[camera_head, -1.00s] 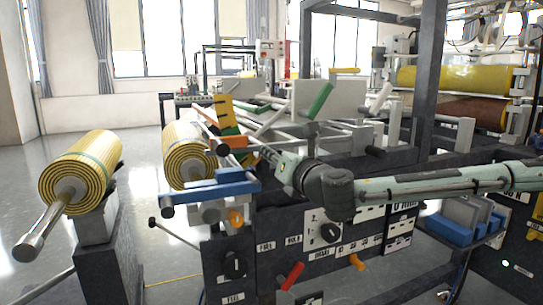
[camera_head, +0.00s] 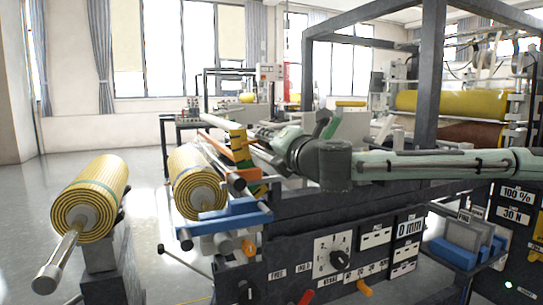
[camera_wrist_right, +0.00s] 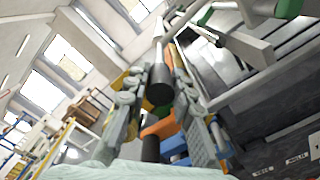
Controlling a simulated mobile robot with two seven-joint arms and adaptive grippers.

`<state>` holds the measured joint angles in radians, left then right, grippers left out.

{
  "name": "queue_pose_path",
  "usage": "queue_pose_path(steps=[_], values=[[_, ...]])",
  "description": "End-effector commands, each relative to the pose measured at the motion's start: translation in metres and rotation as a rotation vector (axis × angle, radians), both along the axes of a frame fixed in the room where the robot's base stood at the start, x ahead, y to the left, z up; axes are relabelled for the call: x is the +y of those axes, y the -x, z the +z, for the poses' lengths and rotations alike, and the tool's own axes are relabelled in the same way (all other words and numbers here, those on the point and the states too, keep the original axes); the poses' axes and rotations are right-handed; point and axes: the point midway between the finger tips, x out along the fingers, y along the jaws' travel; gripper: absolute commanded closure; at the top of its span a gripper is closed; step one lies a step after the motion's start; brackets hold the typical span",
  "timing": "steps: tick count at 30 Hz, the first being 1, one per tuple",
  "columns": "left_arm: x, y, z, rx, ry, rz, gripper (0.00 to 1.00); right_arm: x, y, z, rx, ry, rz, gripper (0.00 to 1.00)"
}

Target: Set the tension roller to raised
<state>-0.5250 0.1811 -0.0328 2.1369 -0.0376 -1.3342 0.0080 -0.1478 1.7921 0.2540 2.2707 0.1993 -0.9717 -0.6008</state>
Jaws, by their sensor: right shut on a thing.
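My right gripper (camera_head: 262,138) reaches in from the right in the head view, at the orange and yellow bracket (camera_head: 239,148) of the roller frame. The right wrist view shows its two fingers (camera_wrist_right: 166,118) on either side of a black cylindrical grip (camera_wrist_right: 160,86) on a pale rod, and it is shut on this grip. I cannot tell for sure whether this grip belongs to the tension roller. The gripper's own wrist partly hides the rollers behind it in the head view. My left gripper is in neither view.
A striped yellow roll (camera_head: 92,200) sits on a stand at the left, and a second roll (camera_head: 194,180) is beside the blue bar (camera_head: 226,215). The control panel has a black dial (camera_head: 341,258). A dark frame post (camera_head: 428,75) rises behind my right arm.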

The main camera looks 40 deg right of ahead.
Motion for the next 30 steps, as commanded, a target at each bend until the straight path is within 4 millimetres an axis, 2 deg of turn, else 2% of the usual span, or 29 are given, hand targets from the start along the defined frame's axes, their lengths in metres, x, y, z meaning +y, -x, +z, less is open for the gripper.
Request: queue_pose_path(steps=[1,6,23,24,28,30], values=[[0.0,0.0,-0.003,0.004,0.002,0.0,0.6,0.001,0.0,0.02,-0.029,-0.01,0.004,1.0],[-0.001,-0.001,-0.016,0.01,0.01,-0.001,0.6,0.0,0.0,0.03,-0.041,-0.061,0.003,1.0],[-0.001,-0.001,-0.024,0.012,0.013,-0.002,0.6,-0.001,0.0,0.032,-0.042,-0.091,0.0,1.0],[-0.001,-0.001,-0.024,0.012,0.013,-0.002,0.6,-0.001,0.0,0.031,-0.042,-0.091,0.0,0.73],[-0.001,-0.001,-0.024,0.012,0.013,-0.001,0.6,-0.002,0.0,0.03,-0.039,-0.093,-0.001,0.57],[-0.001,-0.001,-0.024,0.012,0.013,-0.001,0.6,-0.002,0.0,0.029,-0.037,-0.093,-0.001,0.56]])
